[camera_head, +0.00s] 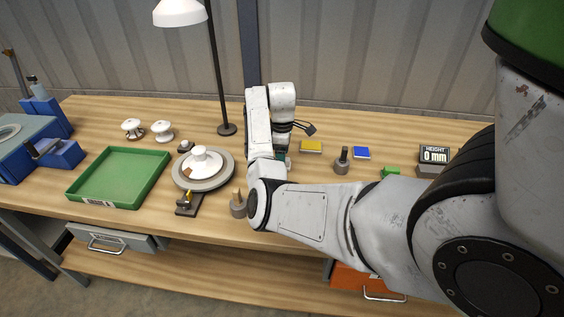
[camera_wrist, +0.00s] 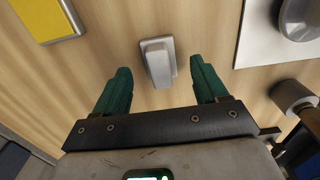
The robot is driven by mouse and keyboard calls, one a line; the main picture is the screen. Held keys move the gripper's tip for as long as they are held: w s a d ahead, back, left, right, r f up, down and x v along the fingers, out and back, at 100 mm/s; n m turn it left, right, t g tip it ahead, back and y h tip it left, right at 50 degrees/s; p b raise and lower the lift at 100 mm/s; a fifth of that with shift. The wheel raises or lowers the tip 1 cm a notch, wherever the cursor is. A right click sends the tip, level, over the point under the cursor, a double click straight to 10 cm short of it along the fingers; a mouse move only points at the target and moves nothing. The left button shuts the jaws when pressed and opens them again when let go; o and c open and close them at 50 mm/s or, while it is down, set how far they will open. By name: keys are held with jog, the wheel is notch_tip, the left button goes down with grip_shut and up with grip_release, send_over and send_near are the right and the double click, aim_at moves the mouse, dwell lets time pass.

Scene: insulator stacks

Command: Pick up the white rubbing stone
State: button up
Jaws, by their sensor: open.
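The white rubbing stone (camera_wrist: 157,62) is a small pale grey-white block with a raised top, lying on the wooden table in the wrist view. My gripper (camera_wrist: 160,65) is open, with one green finger to the left of the stone and one to the right. There is a visible gap between the stone and each finger. In the head view my gripper (camera_head: 281,156) points down over the middle of the table, and my own arm hides most of it. I cannot make out the stone clearly there.
A yellow block (camera_head: 311,147) lies just right of my gripper, with a dark-handled tool (camera_head: 342,162) and a blue block (camera_head: 361,153) beyond. A turntable (camera_head: 211,182) with a white insulator (camera_head: 203,160) stands left. The lamp (camera_head: 226,129) and green tray (camera_head: 120,151) are further left.

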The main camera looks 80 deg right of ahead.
jog(key=shift+f, duration=1.15)
jog(key=shift+c, duration=0.4)
jog(key=c, duration=1.1)
jog(key=shift+c, duration=0.2)
jog(key=shift+r, duration=0.5)
jog(key=s+a+r+p, duration=0.4)
jog(key=s+a+r, duration=0.4)
jog(key=a+r, duration=0.3)
jog(key=shift+a+r, duration=0.25)
jog(key=shift+r, duration=0.25)
